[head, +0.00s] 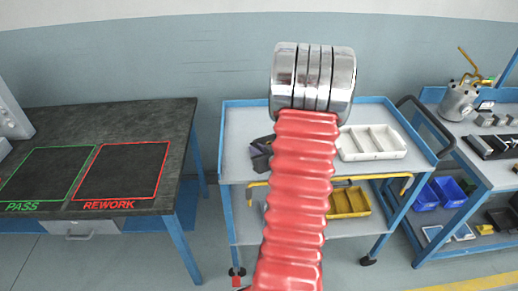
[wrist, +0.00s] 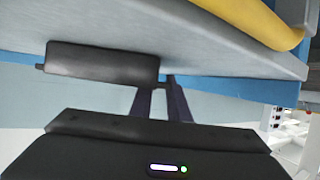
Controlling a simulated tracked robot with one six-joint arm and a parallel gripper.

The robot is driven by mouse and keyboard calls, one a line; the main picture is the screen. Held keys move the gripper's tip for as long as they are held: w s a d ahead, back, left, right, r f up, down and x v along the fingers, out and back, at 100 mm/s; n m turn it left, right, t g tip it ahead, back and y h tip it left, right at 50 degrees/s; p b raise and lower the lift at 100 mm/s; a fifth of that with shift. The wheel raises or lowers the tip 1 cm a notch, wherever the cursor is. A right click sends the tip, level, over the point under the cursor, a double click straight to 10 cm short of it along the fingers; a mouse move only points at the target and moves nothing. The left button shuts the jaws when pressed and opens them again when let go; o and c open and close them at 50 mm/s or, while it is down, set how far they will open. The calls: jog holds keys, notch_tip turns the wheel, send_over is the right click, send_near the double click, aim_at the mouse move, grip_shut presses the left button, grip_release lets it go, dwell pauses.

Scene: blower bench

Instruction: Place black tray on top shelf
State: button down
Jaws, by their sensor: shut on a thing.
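In the wrist view a black tray (wrist: 100,63), seen close and nearly edge-on, lies across the fingers of my gripper (wrist: 164,92). The gripper is shut on it, at its right end. Grey shelf board fills the picture behind and above it; I cannot tell if they touch. In the head view my red arm hides the gripper. A dark angular piece (head: 262,152) shows left of the arm over the top shelf (head: 235,125) of the blue cart; I cannot tell if it is tray or gripper.
A white divided tray (head: 372,143) stands on the top shelf, right of the arm. A yellow bin (head: 348,202) sits on the shelf below. The dark workbench (head: 120,120) is at left, and a second cart (head: 480,150) with tools is at right.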

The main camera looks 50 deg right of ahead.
jog(key=c, duration=1.7)
grip_release()
jog(key=v, duration=1.2)
